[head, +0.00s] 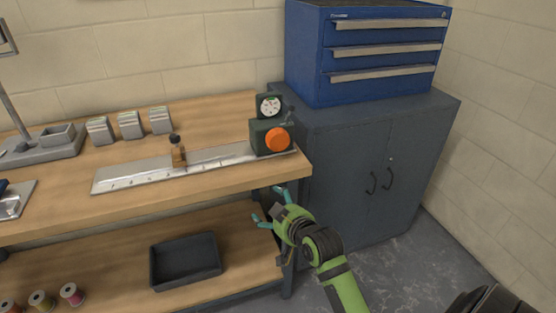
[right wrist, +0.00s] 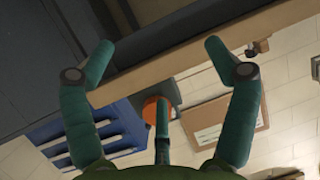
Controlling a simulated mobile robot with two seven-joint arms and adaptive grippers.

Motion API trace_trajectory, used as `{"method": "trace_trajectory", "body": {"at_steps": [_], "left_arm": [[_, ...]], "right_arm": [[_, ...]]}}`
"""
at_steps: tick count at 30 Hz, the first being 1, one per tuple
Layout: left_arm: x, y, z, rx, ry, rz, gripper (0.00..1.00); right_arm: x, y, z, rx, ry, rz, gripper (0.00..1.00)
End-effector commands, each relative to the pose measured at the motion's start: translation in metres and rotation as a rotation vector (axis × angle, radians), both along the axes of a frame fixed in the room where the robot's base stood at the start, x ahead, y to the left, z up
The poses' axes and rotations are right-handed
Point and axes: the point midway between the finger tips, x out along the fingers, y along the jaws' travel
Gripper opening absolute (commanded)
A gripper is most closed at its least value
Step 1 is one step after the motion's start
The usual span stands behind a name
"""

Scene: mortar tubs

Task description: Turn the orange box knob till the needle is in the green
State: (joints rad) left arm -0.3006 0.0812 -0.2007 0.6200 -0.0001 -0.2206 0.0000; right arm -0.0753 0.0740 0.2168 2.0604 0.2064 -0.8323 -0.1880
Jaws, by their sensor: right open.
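The orange knob (head: 277,139) is on the front of a dark green box (head: 257,134) at the right end of a metal ruled plate on the bench. A round white dial (head: 270,106) stands on top of the box; its needle and any green zone are too small to read. My right gripper (head: 268,204) is open and empty, below and in front of the bench edge, apart from the knob. In the right wrist view the orange knob (right wrist: 151,108) shows beyond the spread fingers, partly hidden by one finger. My left gripper is not in view.
The wooden bench edge (head: 230,187) lies between my right gripper and the box. A small brown bottle (head: 178,152) stands on the metal plate (head: 125,178). A blue drawer chest (head: 365,60) sits on a grey cabinet (head: 345,150) at the right. A dark tray (head: 185,260) is on the lower shelf.

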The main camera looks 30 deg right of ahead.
Motion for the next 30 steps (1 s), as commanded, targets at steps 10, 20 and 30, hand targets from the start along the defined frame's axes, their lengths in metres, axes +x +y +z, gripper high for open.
{"method": "trace_trajectory", "body": {"at_steps": [10, 20, 30], "left_arm": [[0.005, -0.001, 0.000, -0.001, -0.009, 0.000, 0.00], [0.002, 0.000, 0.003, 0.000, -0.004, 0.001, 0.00], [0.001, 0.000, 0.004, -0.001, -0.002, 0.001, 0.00]], "right_arm": [[0.062, -0.080, 0.101, 0.017, -0.401, -0.165, 0.87], [0.101, -0.091, 0.104, 0.016, -0.408, -0.167, 0.87], [0.129, -0.097, 0.102, 0.014, -0.407, -0.167, 0.87]]}}
